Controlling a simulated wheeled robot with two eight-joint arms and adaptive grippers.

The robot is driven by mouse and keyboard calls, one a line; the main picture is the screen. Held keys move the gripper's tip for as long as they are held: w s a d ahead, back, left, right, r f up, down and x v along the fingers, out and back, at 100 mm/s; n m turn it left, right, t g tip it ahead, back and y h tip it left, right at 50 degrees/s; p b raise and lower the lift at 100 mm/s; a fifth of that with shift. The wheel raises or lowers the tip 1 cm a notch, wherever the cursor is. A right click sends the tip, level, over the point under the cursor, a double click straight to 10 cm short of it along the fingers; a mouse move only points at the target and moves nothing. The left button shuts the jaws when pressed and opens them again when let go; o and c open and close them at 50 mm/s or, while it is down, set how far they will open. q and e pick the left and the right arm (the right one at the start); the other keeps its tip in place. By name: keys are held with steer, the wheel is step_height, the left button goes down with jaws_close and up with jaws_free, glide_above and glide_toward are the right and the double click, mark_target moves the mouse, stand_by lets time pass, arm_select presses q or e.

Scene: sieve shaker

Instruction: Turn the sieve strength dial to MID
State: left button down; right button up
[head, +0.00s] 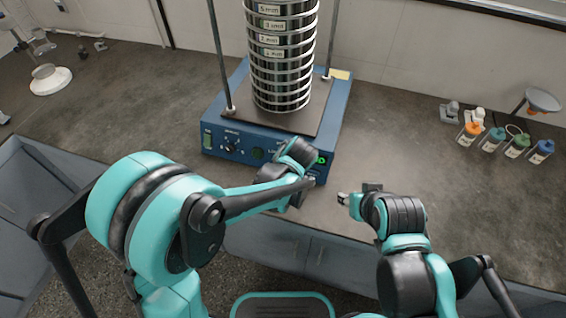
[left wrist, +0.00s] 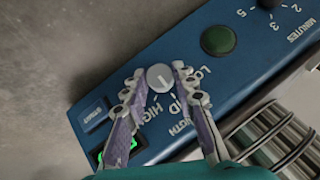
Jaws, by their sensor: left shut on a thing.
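The sieve strength dial (left wrist: 160,78) is a small grey knob on the blue front panel of the shaker base (head: 215,130). LOW, MID and HIGH lettering runs beside it, partly covered by my fingers. A faint mark shows on its face, but I cannot tell exactly which label it points at. My left gripper (left wrist: 158,85) has a finger on each side of the dial and is shut on it. In the head view my left arm and gripper hide the dial. My right gripper (head: 357,194) is over the counter's front edge, right of the shaker, apart from it; its finger opening is unclear.
The sieve stack (head: 282,60) stands on the base between two upright rods. Several bottles (head: 492,138) stand at right.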

arm_select(q)
steer(key=c, duration=1.2)
jaws_free()
steer(key=v, duration=1.2)
steer(key=s+a+n+h, duration=0.1)
steer(key=s+a+n, duration=0.2)
steer(key=s+a, duration=0.3)
steer(key=s+a+n+t, duration=0.1)
steer(key=s+a+n, duration=0.3)
steer(key=a, duration=1)
steer(key=shift+s+r+h, duration=0.4)
steer(key=shift+s+r, duration=0.05)
steer(key=shift+s, duration=0.75)
